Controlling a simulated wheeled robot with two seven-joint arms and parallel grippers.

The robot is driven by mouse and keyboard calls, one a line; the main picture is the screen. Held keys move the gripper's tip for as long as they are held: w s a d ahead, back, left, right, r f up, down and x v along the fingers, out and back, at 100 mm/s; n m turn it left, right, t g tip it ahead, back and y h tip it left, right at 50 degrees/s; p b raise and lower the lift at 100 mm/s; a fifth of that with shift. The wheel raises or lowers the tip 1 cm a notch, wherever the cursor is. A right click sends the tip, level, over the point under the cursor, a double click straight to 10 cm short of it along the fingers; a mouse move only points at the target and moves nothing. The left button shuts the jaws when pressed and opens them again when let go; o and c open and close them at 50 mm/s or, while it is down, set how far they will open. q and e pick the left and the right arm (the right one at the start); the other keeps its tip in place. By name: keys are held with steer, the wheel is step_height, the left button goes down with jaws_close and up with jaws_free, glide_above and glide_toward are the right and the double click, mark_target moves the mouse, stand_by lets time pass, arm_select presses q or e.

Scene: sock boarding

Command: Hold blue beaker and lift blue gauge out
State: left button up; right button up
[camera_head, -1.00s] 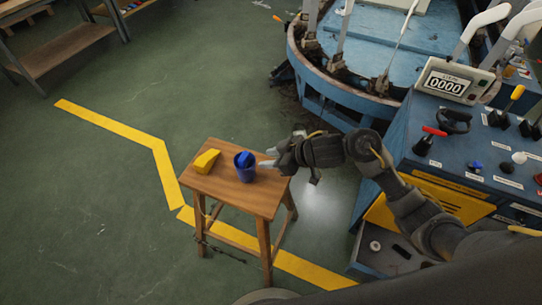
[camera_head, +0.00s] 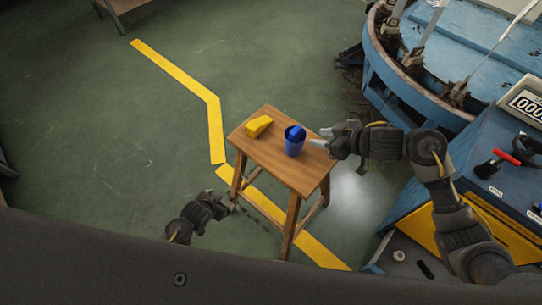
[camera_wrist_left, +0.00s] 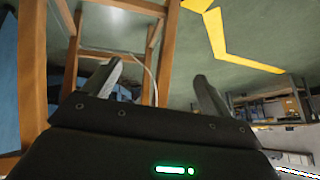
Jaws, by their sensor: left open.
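The blue beaker (camera_head: 294,148) stands upright on the wooden stool (camera_head: 274,154). The blue gauge (camera_head: 297,132) sits inside it, its top showing above the rim and its lower part hidden. My right gripper (camera_head: 318,138) is just right of the beaker, its two pale fingers apart and pointing at it; I cannot tell whether they touch it. My left gripper (camera_head: 226,207) is low, left of the stool's front legs, empty and away from the beaker. In the left wrist view its fingers (camera_wrist_left: 160,85) are spread, with stool legs beyond.
A blue control console (camera_head: 475,190) and a round blue machine (camera_head: 390,70) stand to the right. Yellow tape (camera_head: 180,72) marks the green floor, which is open on the left.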

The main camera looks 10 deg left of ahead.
arm_select(q)
steer(key=w+d+r+t+h, duration=0.1)
steer(key=w+d+r+t, duration=0.1)
steer(key=w+d+r, duration=0.45)
steer(key=w+d+r+t+h, duration=0.2)
steer(key=w+r, duration=0.2)
steer(key=r, duration=0.6)
steer(key=h, duration=0.3)
glide_toward(294, 144)
steer(key=shift+m+t, duration=0.3)
steer(key=w+f, duration=0.1)
steer(key=f, duration=0.2)
steer(key=w+f, duration=0.1)
steer(key=f, duration=0.1)
steer(key=shift+w, duration=0.3)
steer(key=shift+y, duration=0.3)
steer(key=x, duration=1)
steer(key=shift+w+d+f, duration=0.15)
steer(key=shift+w+d, duration=0.1)
steer(key=shift+w, duration=0.1)
steer(key=c, duration=1)
steer(key=shift+c, duration=0.2)
